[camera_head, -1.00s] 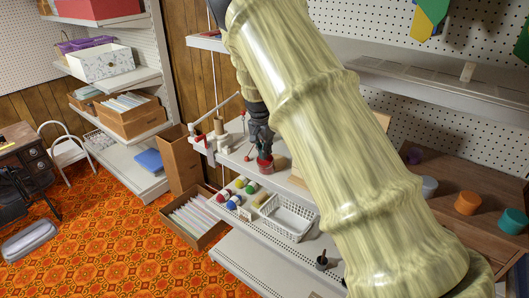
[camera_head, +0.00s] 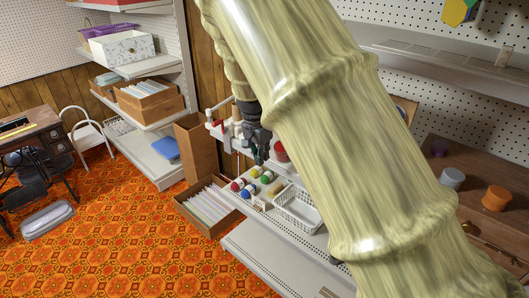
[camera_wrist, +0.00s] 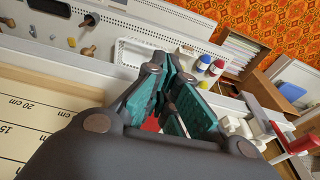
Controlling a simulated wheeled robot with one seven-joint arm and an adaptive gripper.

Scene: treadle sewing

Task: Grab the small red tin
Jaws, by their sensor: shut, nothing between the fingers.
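The small red tin (camera_head: 281,151) stands on the upper shelf in the head view, with its right side hidden behind my arm. My gripper (camera_head: 258,160) is just left of the tin, pointing down, with nothing held. In the wrist view my gripper's teal-padded fingers (camera_wrist: 176,90) are close together and empty. A small patch of red (camera_wrist: 151,124) shows beside the finger bases there, mostly hidden by the gripper; it looks like the tin.
Below are balls of yarn (camera_head: 266,177) and a white basket (camera_head: 298,210). A red-and-white clamp-like object (camera_wrist: 299,141) is close to the gripper. A ruled board (camera_wrist: 30,122) lies at the wrist view's left. A pegboard wall (camera_head: 410,60) stands behind.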

